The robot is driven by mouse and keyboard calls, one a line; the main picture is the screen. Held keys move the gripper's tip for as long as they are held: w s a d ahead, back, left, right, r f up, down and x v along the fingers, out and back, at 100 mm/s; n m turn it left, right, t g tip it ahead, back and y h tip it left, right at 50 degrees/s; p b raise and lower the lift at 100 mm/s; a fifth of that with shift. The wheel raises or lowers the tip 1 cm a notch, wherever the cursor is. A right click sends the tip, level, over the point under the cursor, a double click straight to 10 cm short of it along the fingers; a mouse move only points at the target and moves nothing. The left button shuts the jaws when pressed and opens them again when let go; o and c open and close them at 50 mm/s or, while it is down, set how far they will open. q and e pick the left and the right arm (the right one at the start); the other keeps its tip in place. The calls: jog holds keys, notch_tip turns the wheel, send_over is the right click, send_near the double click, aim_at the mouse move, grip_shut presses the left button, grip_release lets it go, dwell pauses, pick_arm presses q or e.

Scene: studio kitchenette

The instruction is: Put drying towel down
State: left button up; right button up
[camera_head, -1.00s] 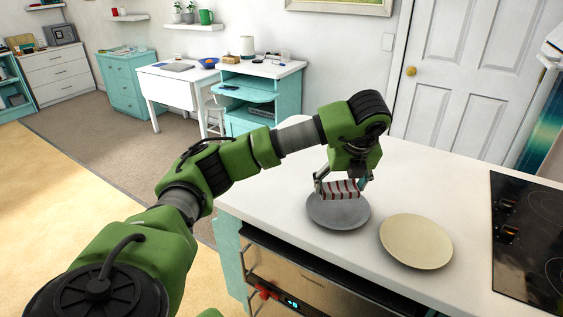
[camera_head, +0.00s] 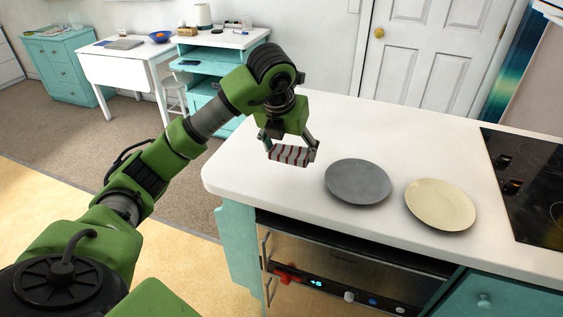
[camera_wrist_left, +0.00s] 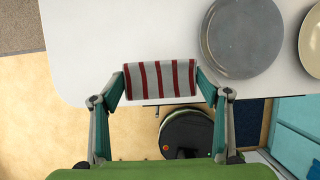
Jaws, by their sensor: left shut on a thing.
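The drying towel (camera_head: 288,155) is a small cloth with red and grey-white stripes. My left gripper (camera_head: 290,154) is shut on it and holds it over the white counter (camera_head: 290,115), left of the grey plate. In the left wrist view the towel (camera_wrist_left: 160,80) spans between the two fingertips (camera_wrist_left: 160,82), near the counter's front edge. The head view does not clearly show how high it hangs above the counter. My right gripper is not in view.
A grey plate (camera_head: 357,182) and a cream plate (camera_head: 440,205) lie on the counter to the right of the towel. A black cooktop (camera_head: 530,180) is farther right. An oven (camera_head: 340,265) sits below the front edge. Counter space behind the plates is clear.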

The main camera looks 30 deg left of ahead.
pick_arm(q)
jog(key=p, duration=0.1)
send_near(284, 169)
jog(key=shift+w+d+f, duration=0.1)
jog(key=shift+w+f, duration=0.45)
jog(key=shift+w, duration=0.2)
jog(key=shift+w+f, duration=0.1)
jog(key=shift+f, duration=0.15)
jog(key=f, duration=0.1)
jog(key=f+p, duration=0.1)
jog(key=f, duration=0.1)
jog(key=shift+w+a+f+p, duration=0.25)
jog(key=shift+a+f+p, duration=0.1)
jog(key=shift+a+f, duration=0.05)
jog(key=shift+f, duration=0.1)
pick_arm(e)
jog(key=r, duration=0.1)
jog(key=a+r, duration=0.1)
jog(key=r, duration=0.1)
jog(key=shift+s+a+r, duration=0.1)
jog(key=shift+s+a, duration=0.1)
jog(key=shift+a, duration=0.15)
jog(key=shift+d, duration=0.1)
pick_arm(q)
jog(key=shift+f, duration=0.1)
jog(key=shift+f+b, duration=0.15)
jog(key=shift+b, duration=0.2)
jog(key=o, duration=1)
